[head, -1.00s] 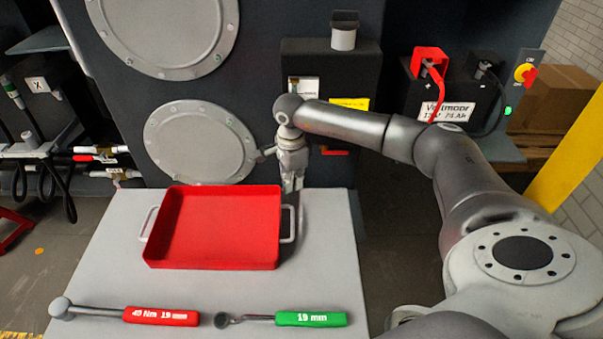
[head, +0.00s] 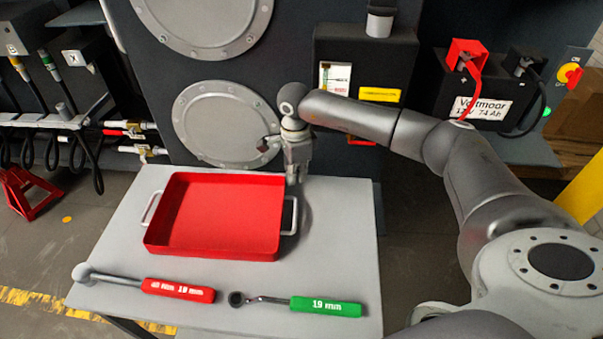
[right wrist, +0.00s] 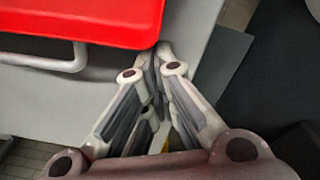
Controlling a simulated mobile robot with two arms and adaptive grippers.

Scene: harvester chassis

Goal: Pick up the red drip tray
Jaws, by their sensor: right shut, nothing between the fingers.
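The red drip tray (head: 215,220) lies flat on a light grey table, with a pale handle on its left end and another on its right end (head: 291,215). The tray's edge (right wrist: 85,22) and a pale handle (right wrist: 62,62) also show in the right wrist view. My right gripper (head: 293,178) points down at the tray's back right corner, behind the right handle. Its fingertips (right wrist: 153,52) are together, close to the tray's edge, with nothing between them. I cannot tell whether they touch the tray. My left gripper is in neither view.
A red-handled wrench (head: 178,290) and a green-handled ratchet (head: 325,306) lie in front of the tray on the grey table (head: 240,275). The dark machine wall with round covers (head: 228,125) rises close behind. A battery (head: 480,100) sits at back right.

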